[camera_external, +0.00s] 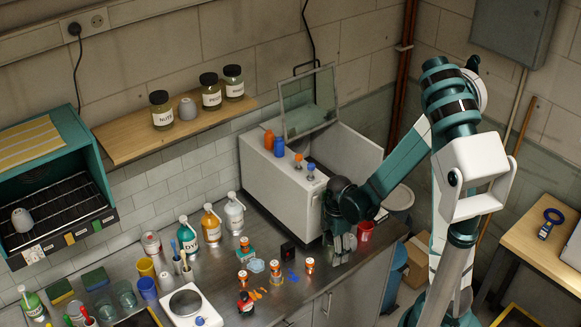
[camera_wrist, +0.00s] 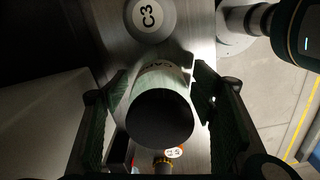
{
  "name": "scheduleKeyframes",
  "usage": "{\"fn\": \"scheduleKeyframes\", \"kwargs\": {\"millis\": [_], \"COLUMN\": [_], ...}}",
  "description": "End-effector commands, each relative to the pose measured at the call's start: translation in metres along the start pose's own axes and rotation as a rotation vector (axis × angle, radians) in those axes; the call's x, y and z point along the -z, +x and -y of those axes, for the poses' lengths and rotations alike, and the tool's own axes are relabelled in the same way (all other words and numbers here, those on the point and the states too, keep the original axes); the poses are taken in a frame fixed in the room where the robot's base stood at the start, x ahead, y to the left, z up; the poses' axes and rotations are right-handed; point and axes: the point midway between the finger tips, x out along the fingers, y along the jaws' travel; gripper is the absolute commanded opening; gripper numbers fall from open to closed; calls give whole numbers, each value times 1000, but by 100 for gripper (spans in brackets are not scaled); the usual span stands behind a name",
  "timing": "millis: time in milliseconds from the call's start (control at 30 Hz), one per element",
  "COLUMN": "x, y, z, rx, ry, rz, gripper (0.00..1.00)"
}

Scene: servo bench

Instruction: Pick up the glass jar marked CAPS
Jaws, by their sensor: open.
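In the wrist view a jar with a dark round lid (camera_wrist: 160,120) stands on the metal bench between my two fingers. Its pale label shows partial lettering that seems to start with "CA"; the rest is hidden. My gripper (camera_wrist: 163,84) is open, one finger on each side of the jar; I cannot tell whether either touches it. In the external view my gripper (camera_external: 342,238) is low over the bench's right end, beside the white cabinet, and largely hides the jar there.
A white disc marked C3 (camera_wrist: 148,18) lies close by the jar. A red cup (camera_external: 365,231) stands just right of my gripper. The white cabinet (camera_external: 280,190) with its raised lid is at the left. Small orange bottles (camera_external: 309,266) stand in front. Similar jars (camera_external: 211,92) are on the shelf.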

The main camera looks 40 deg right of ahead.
Motion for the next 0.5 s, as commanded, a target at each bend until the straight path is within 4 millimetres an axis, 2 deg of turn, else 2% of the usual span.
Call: {"fn": "scheduleKeyframes", "kwargs": {"millis": [500], "x": [0], "y": [0], "z": [0], "rx": [0], "ry": [0], "rz": [0], "gripper": [57]}}
